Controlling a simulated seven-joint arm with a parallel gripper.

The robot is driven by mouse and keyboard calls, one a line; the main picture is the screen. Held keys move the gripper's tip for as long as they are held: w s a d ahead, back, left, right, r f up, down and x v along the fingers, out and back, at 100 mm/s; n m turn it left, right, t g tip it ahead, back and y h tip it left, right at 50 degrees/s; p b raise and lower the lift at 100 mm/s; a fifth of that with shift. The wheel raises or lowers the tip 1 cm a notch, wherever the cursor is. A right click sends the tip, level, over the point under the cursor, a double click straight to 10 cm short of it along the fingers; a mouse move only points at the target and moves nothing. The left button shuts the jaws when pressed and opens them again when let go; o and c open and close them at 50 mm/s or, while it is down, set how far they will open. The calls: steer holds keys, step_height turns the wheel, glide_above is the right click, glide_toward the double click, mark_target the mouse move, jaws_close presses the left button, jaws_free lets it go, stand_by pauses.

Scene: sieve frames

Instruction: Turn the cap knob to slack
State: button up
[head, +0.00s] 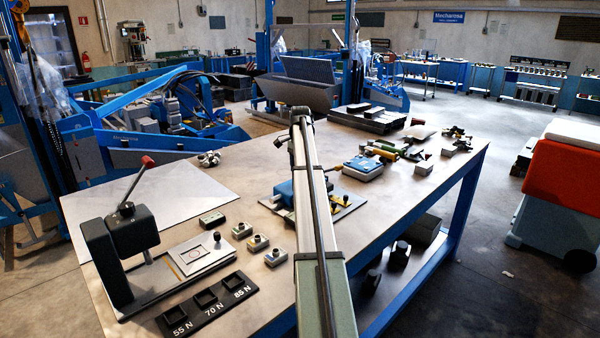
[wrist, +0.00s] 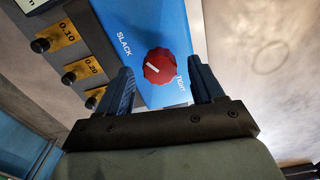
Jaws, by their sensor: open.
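The red cap knob (wrist: 165,62) is a faceted knob on a blue face (wrist: 145,25) in the wrist view. A short white mark lies slanted on its left part. My gripper (wrist: 160,68) is open, with one finger on each side of the knob in the picture. I see a gap on both sides and no contact; depth is hard to tell. In the head view my arm hides the knob and gripper; a blue device (head: 284,188) shows beside it.
Brass plates marked 0.30 (wrist: 58,35) and 0.20 (wrist: 82,68), with black knobs, sit left of the blue face. On the bench, a press with a red-tipped lever (head: 120,235) and a black tray marked 55, 70 and 85 N (head: 190,318) stand front left.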

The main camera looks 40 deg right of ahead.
steer(key=shift+f, duration=0.6)
steer(key=shift+c, duration=0.2)
steer(key=c, duration=1)
steer(key=shift+n, duration=0.3)
steer(key=n, duration=0.4)
steer(key=shift+n, duration=0.3)
steer(key=n, duration=0.5)
steer(key=shift+n, duration=0.3)
